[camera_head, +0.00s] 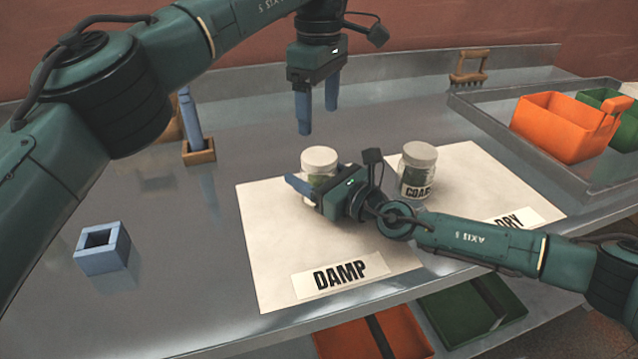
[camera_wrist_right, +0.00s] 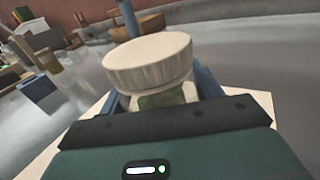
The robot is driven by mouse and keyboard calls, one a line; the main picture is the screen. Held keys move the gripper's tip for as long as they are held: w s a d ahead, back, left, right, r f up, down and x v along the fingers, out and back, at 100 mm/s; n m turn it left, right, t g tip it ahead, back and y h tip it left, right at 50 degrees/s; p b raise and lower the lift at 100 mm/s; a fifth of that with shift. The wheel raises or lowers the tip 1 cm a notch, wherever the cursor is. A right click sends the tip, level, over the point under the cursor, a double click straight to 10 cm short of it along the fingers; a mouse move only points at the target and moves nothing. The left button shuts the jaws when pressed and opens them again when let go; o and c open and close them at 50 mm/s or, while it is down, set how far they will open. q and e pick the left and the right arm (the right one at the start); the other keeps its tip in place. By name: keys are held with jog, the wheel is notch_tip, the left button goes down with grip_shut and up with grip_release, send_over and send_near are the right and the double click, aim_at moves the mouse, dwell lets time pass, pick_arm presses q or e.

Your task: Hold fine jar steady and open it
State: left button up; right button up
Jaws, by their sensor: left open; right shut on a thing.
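A white-lidded jar (camera_head: 319,161) stands upright on the white mat's DAMP side in the head view; its label is mostly hidden behind my right gripper. My right gripper (camera_head: 305,187) is shut around the jar's body. In the right wrist view the jar's ribbed white lid (camera_wrist_right: 148,60) sits on top, above the blue fingers. My left gripper (camera_head: 318,115) is open and empty, its fingers pointing down, above and behind the jar and apart from it. A second lidded jar (camera_head: 418,168), its label reading COA with the rest hidden, stands to the right.
The white mat (camera_head: 270,240) carries DAMP (camera_head: 340,274) and DRY cards. A blue square block (camera_head: 102,248) with a hole lies left. A blue-handled tool stands in a wooden holder (camera_head: 199,152). A metal tray (camera_head: 490,110) at right holds orange (camera_head: 560,128) and green bins.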

aim_at(319, 155)
jog(key=c, duration=0.3)
pick_arm(q)
jog(key=shift+m, duration=1)
pick_arm(e)
grip_shut()
pick_arm(q)
jog(key=m, duration=0.5)
jog(key=shift+m, duration=0.4)
jog(key=m, duration=0.5)
jog(key=shift+f+m, duration=0.1)
jog(key=shift+m, duration=0.2)
jog(key=shift+f, duration=3.9)
jog(key=shift+c, duration=0.4)
